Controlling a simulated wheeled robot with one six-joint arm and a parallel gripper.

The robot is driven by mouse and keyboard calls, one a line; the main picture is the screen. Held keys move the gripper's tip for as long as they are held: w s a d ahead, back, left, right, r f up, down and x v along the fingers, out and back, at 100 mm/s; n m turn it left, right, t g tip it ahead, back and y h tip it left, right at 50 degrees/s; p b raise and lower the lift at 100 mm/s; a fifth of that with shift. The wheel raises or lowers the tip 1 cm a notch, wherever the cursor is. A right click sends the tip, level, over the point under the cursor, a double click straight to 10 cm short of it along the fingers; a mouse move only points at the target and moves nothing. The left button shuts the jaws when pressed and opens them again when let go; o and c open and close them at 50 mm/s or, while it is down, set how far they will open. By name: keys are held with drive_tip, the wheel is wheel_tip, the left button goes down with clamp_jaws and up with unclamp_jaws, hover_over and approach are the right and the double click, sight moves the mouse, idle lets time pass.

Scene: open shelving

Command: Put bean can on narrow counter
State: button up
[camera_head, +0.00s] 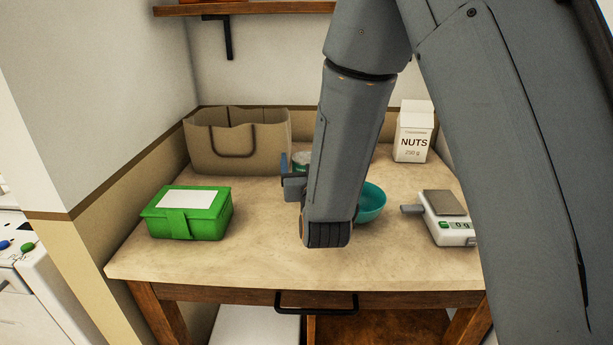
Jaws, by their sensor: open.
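A small can (302,159), probably the bean can, stands on the narrow counter (255,260) toward the back. Only its pale top and part of its side show; my arm and gripper hide the rest, and its label cannot be read. My gripper (291,174) is open, just in front of the can as seen from here. One bluish finger shows at the can's left side. The other finger is hidden behind my arm, and I cannot tell whether the fingers touch the can.
A green box (188,213) stands at left, a brown paper bag (238,146) at back left. A teal bowl (371,203) is partly behind my arm. A NUTS carton (413,131) and a scale (446,217) are at right. The front-middle counter is clear; a shelf (245,9) hangs above.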

sight(305, 152)
drive_tip(key=w, duration=0.5)
drive_tip(key=shift+a+p, duration=0.35)
drive_tip(key=shift+c, duration=0.4)
drive_tip(key=c, duration=1.8)
clamp_jaws()
drive_tip(key=shift+r, duration=0.1)
